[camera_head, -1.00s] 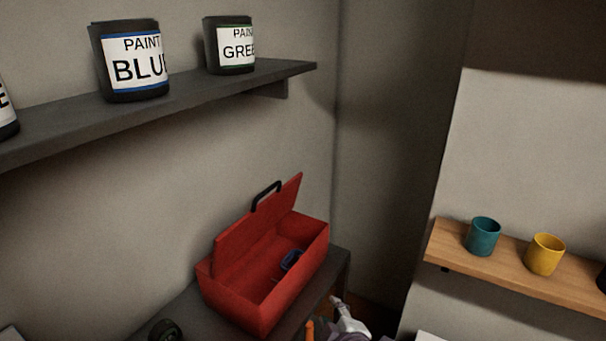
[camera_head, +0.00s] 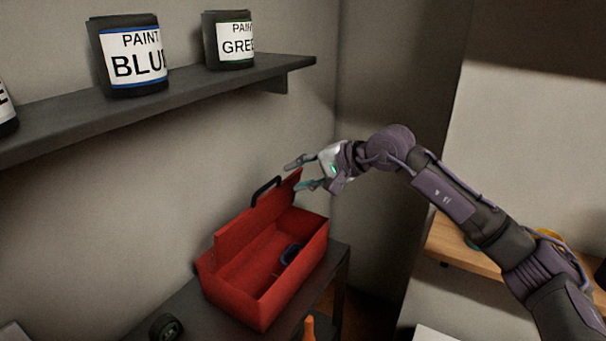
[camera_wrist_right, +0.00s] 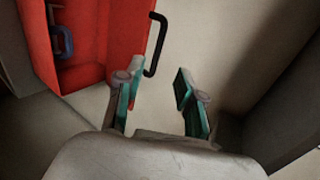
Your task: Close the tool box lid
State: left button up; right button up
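The red tool box (camera_head: 238,297) stands on a dark surface with its lid (camera_head: 256,218) raised, leaning back toward the wall. A black handle (camera_head: 264,189) sticks up from the lid's edge. A dark blue item (camera_head: 290,253) lies inside the box. My right gripper (camera_head: 298,173) is open and empty at the lid's upper right corner; I cannot tell whether it touches. In the right wrist view the open fingers (camera_wrist_right: 156,88) are just beside the lid (camera_wrist_right: 127,38) and its handle (camera_wrist_right: 154,45). My left gripper is not in view.
A dark shelf (camera_head: 200,89) above holds paint cans, with the blue can (camera_head: 135,65) and green can (camera_head: 232,48). A wooden shelf (camera_head: 455,248) at right is partly behind my right arm. A dark round object (camera_head: 166,327) lies left of the box.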

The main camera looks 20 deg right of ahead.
aim_at(270, 185)
jog(key=x, duration=0.6)
jog(key=shift+w+d+p, duration=0.1)
jog(key=shift+d+p, duration=0.15)
jog(key=shift+p, duration=0.1)
jog(key=shift+b+x, duration=1.4)
jog(key=shift+x, duration=1.15)
jog(key=shift+d+f, duration=0.1)
jog(key=shift+f, duration=0.1)
jog(key=shift+c, duration=0.3)
jog(key=c, duration=0.6)
grip_shut()
jog(key=shift+f, duration=0.1)
